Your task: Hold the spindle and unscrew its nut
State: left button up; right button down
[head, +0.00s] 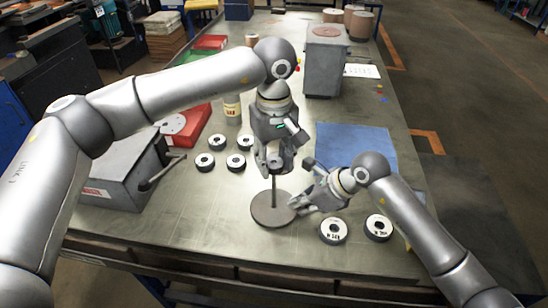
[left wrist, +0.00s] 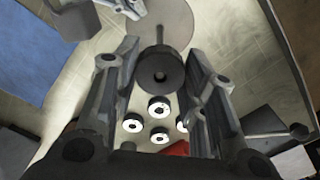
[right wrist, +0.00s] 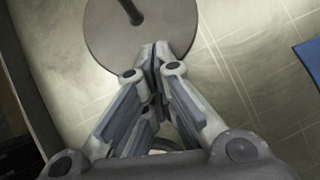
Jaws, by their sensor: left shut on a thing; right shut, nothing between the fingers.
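The spindle is a thin upright rod (head: 274,187) on a round grey base plate (head: 272,212). A dark round piece with a central hole, apparently the nut (left wrist: 160,70), is at the rod's top. My left gripper (head: 274,160) comes down from above and is shut on the nut, with a finger on either side. My right gripper (head: 293,203) is low at the right side of the base plate, shut and empty. In the right wrist view, its fingertips (right wrist: 155,58) overlap the plate's near edge, apart from the rod; I cannot tell whether they touch the plate.
Several black discs with white labels (head: 236,162) lie left of the spindle. Two more discs (head: 333,231) lie at the front right. A blue mat (head: 355,146) is behind my right gripper. A grey box with a handle (head: 125,170) stands at the left.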

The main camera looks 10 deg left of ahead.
pick_arm(q)
jog(key=n, duration=1.3)
jog(key=shift+n, duration=0.3)
jog(key=n, duration=1.2)
jog(key=o, duration=0.8)
jog(key=shift+c, duration=0.2)
